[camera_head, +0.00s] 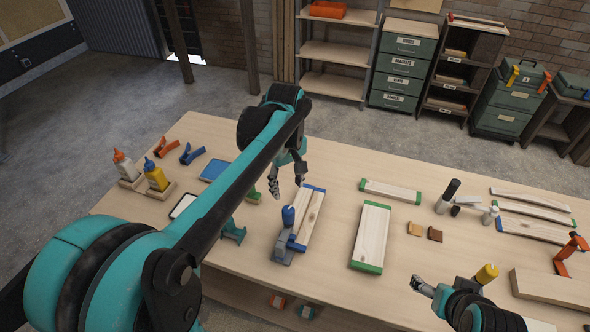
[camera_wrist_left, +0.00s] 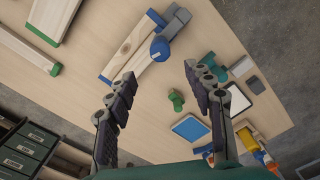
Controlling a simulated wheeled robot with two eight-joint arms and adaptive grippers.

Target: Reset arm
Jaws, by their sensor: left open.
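My left gripper (camera_head: 287,184) reaches out over the table (camera_head: 340,166). It is open and empty, and in the left wrist view its two fingers (camera_wrist_left: 160,80) stand wide apart with nothing between them. A wood board with blue ends (camera_head: 311,217) lies near it, with a grey tool with a blue knob (camera_head: 288,216) at its side. In the left wrist view the blue-ended board (camera_wrist_left: 132,48) lies beyond the fingertips. My right gripper (camera_head: 421,287) is low at the right over the table's near part; its finger opening is not clear.
Wood boards with green ends (camera_head: 371,236) lie mid-table. Glue bottles (camera_head: 156,175), orange (camera_head: 170,148) and blue clamps (camera_head: 192,153) stand at the left. A yellow-topped bottle (camera_head: 486,273) and a thick wood block (camera_head: 550,288) are near my right arm. Shelves (camera_head: 339,50) and drawers stand behind.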

